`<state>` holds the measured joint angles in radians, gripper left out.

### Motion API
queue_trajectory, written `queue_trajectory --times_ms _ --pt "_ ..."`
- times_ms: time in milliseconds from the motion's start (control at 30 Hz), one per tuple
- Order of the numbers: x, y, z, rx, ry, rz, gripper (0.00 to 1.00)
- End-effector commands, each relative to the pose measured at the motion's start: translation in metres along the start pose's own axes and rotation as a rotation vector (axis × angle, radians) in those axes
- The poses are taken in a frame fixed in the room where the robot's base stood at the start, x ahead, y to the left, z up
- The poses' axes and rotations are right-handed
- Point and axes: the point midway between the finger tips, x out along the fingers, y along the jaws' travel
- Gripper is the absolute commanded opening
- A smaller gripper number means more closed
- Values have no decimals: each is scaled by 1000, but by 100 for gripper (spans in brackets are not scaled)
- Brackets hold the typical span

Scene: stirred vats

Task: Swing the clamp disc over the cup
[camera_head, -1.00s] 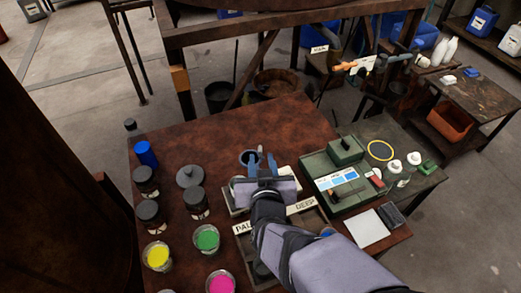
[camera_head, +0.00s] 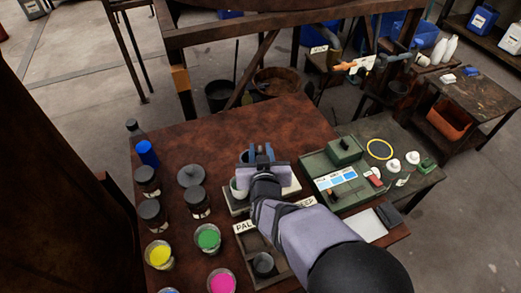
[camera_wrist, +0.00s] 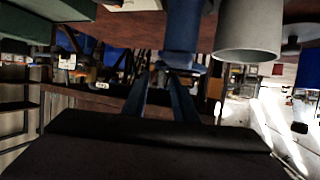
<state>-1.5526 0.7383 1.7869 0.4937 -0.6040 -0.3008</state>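My gripper (camera_head: 260,152) is over the rear of a small pale stand (camera_head: 290,189) at the table's middle. Its two blue fingers also show in the wrist view (camera_wrist: 166,72). They reach to the end of a blue upright part (camera_wrist: 183,35); I cannot tell if they touch it or how far apart they are. A grey cup (camera_wrist: 250,30) shows to the right of that part in the wrist view, apart from the fingers. In the head view the wrist and arm cover much of the stand. I cannot pick out the clamp disc with certainty.
Dark-lidded jars (camera_head: 147,180) and open pots of yellow (camera_head: 158,254), green (camera_head: 207,238) and pink (camera_head: 221,282) stand left. A labelled wooden tray (camera_head: 244,228) lies in front. A green instrument box (camera_head: 333,172) stands right. The brown table behind the gripper is clear.

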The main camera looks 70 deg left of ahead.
Motion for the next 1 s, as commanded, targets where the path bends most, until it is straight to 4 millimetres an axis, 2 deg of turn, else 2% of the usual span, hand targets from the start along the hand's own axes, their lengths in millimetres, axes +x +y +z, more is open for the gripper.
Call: queue_trajectory --times_ms 33,100,1000 --pt "0 0 0 0 0 0 13" --pt "0 0 0 0 0 0 0" --pt "0 0 0 0 0 0 0"
